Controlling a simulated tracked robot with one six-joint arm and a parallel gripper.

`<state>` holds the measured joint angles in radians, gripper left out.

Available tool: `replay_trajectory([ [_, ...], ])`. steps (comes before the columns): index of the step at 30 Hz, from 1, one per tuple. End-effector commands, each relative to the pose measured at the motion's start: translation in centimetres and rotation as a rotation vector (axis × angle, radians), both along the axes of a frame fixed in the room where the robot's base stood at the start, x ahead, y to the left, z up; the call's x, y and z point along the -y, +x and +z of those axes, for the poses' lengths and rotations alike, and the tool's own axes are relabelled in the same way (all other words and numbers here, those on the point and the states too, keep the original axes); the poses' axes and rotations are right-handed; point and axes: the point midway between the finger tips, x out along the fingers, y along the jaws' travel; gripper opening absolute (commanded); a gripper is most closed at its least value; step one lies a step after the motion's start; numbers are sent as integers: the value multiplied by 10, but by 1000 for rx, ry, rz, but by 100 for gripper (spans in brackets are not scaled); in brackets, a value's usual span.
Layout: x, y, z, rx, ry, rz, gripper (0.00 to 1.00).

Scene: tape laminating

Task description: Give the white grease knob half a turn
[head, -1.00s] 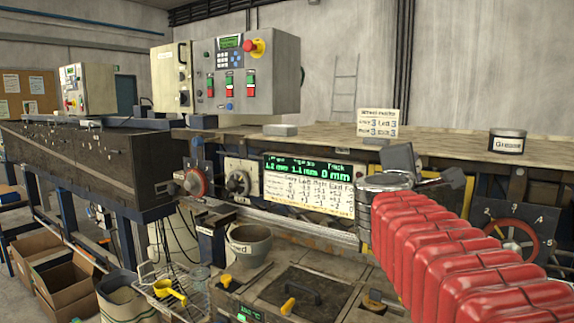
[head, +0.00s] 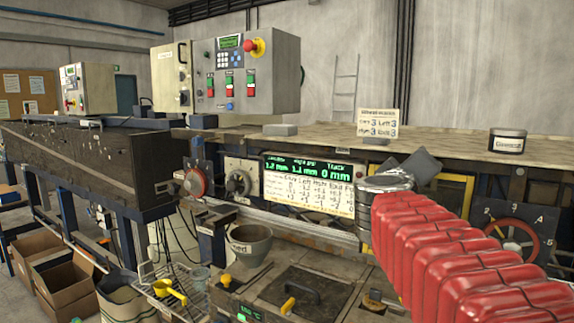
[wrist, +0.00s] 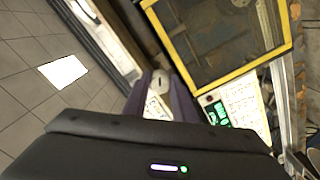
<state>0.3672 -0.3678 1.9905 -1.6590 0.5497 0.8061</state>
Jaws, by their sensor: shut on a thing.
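The white grease knob (wrist: 158,80) shows in the wrist view as a small pale piece between the two dark purple fingers of my gripper (wrist: 160,88). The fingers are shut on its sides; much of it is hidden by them. In the head view my gripper (head: 424,166) is a grey shape beyond the end of my red-sleeved arm, in front of the machine to the right of the lit display (head: 308,167). The knob cannot be made out there.
In the wrist view a yellow-framed window (wrist: 222,62) and a green-lit panel (wrist: 216,110) lie close by the fingers. In the head view a dark grease tin (head: 507,142) stands on the bench top, and a red handwheel (head: 545,238) is right of my arm.

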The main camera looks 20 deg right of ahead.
Motion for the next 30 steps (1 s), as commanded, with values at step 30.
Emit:
replay_trajectory([
  [30,2,0,-6,714,557,-9,2],
])
